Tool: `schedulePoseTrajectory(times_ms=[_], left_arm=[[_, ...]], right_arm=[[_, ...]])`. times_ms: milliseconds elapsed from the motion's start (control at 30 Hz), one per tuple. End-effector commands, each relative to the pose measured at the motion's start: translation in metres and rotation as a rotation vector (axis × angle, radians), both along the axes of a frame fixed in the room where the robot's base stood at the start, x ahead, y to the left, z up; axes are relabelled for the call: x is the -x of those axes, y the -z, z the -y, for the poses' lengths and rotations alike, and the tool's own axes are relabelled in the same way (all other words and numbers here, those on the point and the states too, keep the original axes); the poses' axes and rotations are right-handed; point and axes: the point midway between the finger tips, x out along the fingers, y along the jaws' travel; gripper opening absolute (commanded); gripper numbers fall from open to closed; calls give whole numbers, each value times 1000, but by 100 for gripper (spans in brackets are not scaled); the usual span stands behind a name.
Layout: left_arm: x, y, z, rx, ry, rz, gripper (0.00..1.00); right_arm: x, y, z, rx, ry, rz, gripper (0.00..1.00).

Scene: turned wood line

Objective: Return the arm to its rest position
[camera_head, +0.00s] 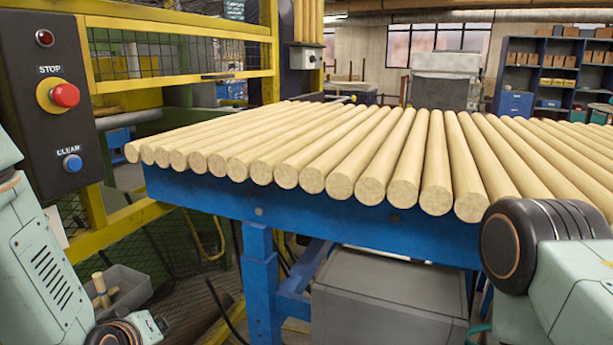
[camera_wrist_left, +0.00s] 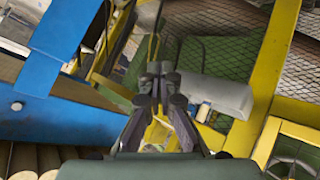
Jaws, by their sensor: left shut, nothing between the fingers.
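My left gripper (camera_wrist_left: 160,84) shows in the left wrist view, with its two dark fingers brought together and nothing between them. It hangs in front of yellow frame bars and wire mesh, apart from the blue table. In the head view my left arm stands at the lower left edge, below the button panel. My right arm shows at the lower right, in front of the rods; its gripper is out of view.
Wooden rods (camera_head: 345,160) lie side by side on a blue table (camera_head: 330,222). A panel (camera_head: 38,110) carries a red STOP button (camera_head: 65,95) and a blue CLEAR button (camera_head: 72,163). A grey bin (camera_head: 128,285) holds wood pieces. A grey cabinet (camera_head: 388,300) stands under the table.

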Motion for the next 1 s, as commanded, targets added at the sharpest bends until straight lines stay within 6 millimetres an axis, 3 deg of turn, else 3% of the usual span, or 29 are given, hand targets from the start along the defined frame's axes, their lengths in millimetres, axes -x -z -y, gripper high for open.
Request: schedulePoseTrajectory(times_ms=[33, 100, 300, 400, 533, 700, 1000], left_arm=[[22, 28, 6, -62, 76, -96, 0], [53, 61, 13, -141, 191, -219, 0], [158, 140, 27, -249, 471, -540, 0], [214, 167, 32, -237, 543, -679, 0], [270, 189, 34, -214, 582, -806, 0], [305, 200, 35, -198, 599, -882, 0], [309, 202, 35, -194, 598, -892, 0]], right_arm=[[0, -2, 0, 0, 0, 0, 0], [0, -4, 0, 0, 0, 0, 0], [0, -10, 0, 0, 0, 0, 0], [0, -12, 0, 0, 0, 0, 0], [0, -15, 0, 0, 0, 0, 0], [0, -17, 0, 0, 0, 0, 0], [0, -17, 0, 0, 0, 0, 0]])
